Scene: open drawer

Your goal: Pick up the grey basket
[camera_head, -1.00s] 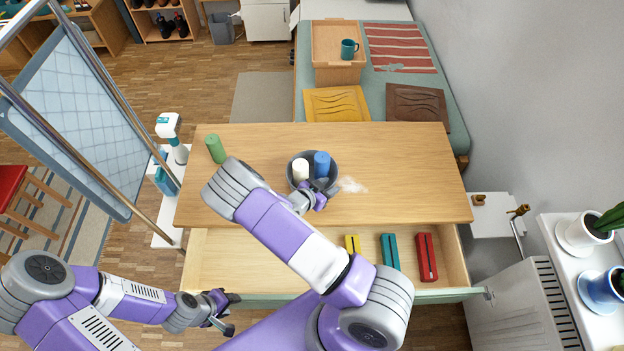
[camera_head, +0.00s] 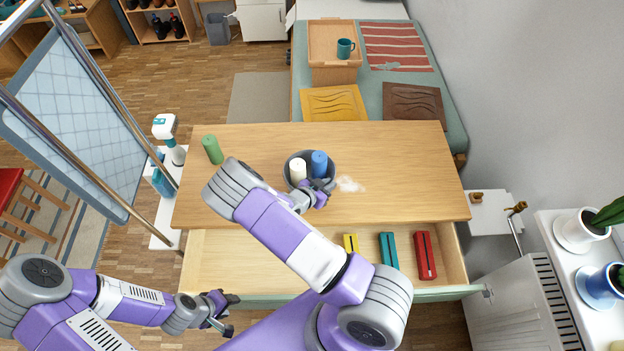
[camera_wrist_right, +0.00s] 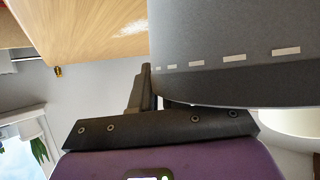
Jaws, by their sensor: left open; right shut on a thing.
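The grey basket (camera_head: 291,182) is a round dark grey container at the middle of the wooden tabletop. A white cylinder (camera_head: 298,171) and a blue cylinder (camera_head: 319,164) stand in it. My right gripper (camera_head: 322,191) is shut on the basket's near right side. In the right wrist view the basket's grey wall with white dashes (camera_wrist_right: 225,65) fills the upper right, close against my right gripper (camera_wrist_right: 150,95). Whether its base touches the table cannot be told. My left gripper (camera_head: 228,312) is open and empty, at the front left, away from the basket.
The table (camera_head: 400,175) has a green cylinder (camera_head: 212,150) at the left and free room at the right. Its open drawer (camera_head: 225,260) holds yellow (camera_head: 351,243), teal (camera_head: 388,250) and red (camera_head: 425,255) items. A rack (camera_head: 75,120) stands at the left.

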